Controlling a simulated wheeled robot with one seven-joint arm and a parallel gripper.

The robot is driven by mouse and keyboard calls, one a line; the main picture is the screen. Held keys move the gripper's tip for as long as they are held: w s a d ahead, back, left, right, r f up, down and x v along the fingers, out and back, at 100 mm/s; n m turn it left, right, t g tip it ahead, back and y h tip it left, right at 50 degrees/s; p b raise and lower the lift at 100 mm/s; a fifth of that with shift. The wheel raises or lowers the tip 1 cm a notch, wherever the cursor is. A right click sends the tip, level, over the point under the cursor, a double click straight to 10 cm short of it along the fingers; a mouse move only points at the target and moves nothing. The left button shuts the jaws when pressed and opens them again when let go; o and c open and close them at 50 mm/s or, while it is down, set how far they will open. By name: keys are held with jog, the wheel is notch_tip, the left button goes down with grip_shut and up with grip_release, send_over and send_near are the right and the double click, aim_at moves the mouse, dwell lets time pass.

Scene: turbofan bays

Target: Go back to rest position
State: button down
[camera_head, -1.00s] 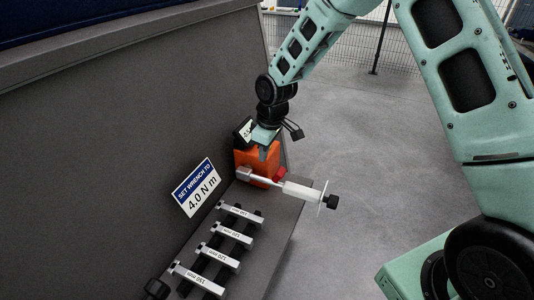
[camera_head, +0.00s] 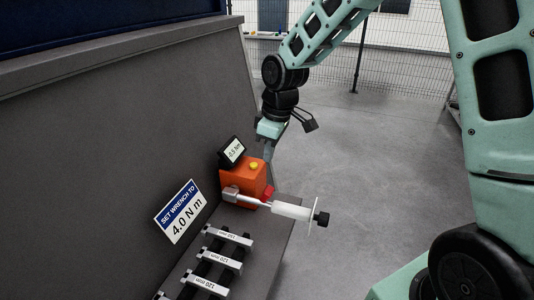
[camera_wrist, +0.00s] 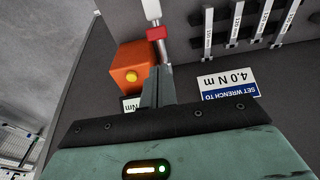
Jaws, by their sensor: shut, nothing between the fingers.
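My gripper (camera_head: 267,150) is shut and empty in the head view, pointing down, above and to the right of an orange tester box (camera_head: 238,184). In the wrist view my gripper (camera_wrist: 158,82) shows its closed fingers beside the orange box (camera_wrist: 133,66). The box has a yellow button (camera_head: 254,166) on top and a small dark display (camera_head: 232,151) behind it. A torque wrench (camera_head: 290,210) with a white handle and black end knob lies across the front of the box, its handle over the bench edge. No object is in the fingers.
A sign (camera_head: 180,211) reading "SET WRENCH TO 4.0 N m" stands against the grey panel. Several labelled metal bars (camera_head: 219,259) lie on a rack on the grey bench. The floor (camera_head: 365,150) to the right is clear, with a mesh fence (camera_head: 420,50) behind.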

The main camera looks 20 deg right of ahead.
jog(key=s+a+r+b, duration=0.1)
jog(key=s+a, duration=0.4)
jog(key=s, duration=0.3)
jog(key=s+a+b, duration=0.1)
jog(key=s+a, duration=0.5)
jog(key=s, duration=0.1)
jog(key=s+m+g+b, duration=0.1)
jog(key=s, duration=1.3)
jog(key=shift+a+h, duration=0.3)
